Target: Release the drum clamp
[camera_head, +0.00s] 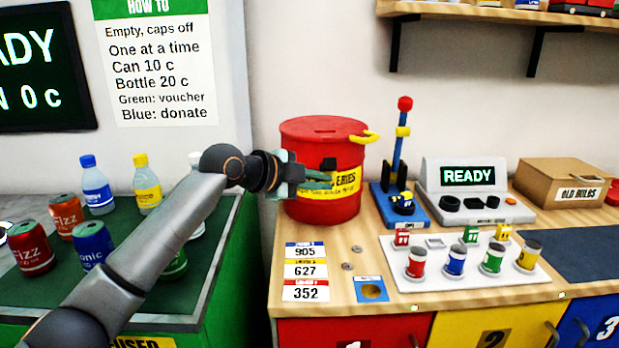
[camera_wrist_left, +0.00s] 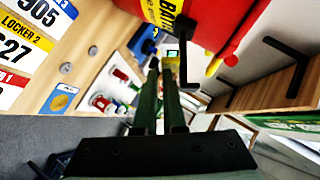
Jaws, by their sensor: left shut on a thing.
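The red drum (camera_head: 322,190) with a yellow label stands at the back left of the wooden counter, with its red lid on. A black clamp piece (camera_head: 328,164) shows on its front side, and a yellow lever (camera_head: 366,137) sticks out at its upper right. My left gripper (camera_head: 322,180) is at the drum's front, just below the black piece. In the left wrist view the narrow fingers (camera_wrist_left: 166,65) are close together, beside a bent black clamp handle (camera_wrist_left: 184,65). They are shut on this handle, though the contact itself is hard to see. My right gripper is not in view.
Right of the drum stand a blue stand with a red-topped post (camera_head: 398,150), a READY console (camera_head: 470,185) and a white tray of small cans (camera_head: 440,282). Bottles and cans stand on the green counter (camera_head: 205,270) at left, under my arm. A shelf (camera_head: 480,12) hangs above.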

